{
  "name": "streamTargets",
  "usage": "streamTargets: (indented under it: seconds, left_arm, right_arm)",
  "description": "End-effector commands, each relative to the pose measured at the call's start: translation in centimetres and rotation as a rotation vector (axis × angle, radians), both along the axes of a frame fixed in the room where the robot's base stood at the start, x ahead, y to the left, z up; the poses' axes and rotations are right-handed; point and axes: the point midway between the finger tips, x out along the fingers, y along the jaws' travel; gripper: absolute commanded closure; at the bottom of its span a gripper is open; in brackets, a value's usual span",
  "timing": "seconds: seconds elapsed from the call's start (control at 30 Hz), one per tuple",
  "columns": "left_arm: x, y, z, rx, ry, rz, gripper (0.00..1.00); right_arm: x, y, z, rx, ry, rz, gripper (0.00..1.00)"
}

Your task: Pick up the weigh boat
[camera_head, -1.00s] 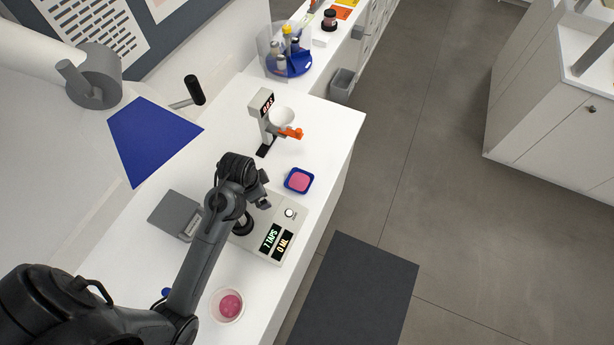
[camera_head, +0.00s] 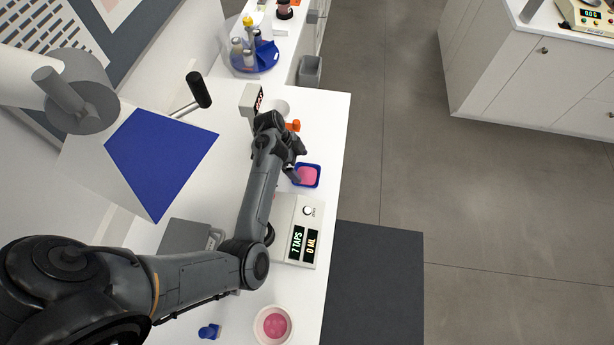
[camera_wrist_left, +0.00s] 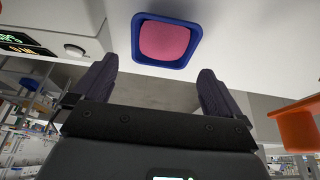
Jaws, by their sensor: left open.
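The weigh boat (camera_head: 307,186) is a small square blue dish with pink powder in it. It sits on the white bench near its right edge, and it also shows in the left wrist view (camera_wrist_left: 165,64), top centre. My left gripper (camera_head: 294,168) is just left of the weigh boat in the head view, above the bench. In the left wrist view the two dark fingers of my left gripper (camera_wrist_left: 157,74) are spread apart with nothing between them. The weigh boat lies beyond the fingertips, roughly in line with the gap. My right gripper is not in view.
A tapping device with a lit display (camera_head: 302,240) stands close in front of the weigh boat. An orange part (camera_head: 293,125) and a white bowl (camera_head: 281,107) are behind it. A round pale dish with pink powder (camera_head: 260,333) is at the front. The bench edge is close on the right.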

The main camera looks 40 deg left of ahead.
Motion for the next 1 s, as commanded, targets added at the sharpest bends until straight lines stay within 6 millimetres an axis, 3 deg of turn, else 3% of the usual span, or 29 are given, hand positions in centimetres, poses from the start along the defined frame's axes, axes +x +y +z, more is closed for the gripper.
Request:
streamTargets:
  seconds: [0.33,0.7,1.0]
  left_arm:
    - [0.5,-0.6,-2.1,0.000,0.000,0.001,0.00]
    - [1.3,-1.6,-6.0,0.000,0.000,0.001,0.00]
    - [1.4,-1.7,-6.2,0.002,-0.001,0.002,0.00]
  right_arm:
    - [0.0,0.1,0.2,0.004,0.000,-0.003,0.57]
    - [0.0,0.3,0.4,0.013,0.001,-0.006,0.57]
    - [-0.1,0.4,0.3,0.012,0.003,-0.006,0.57]
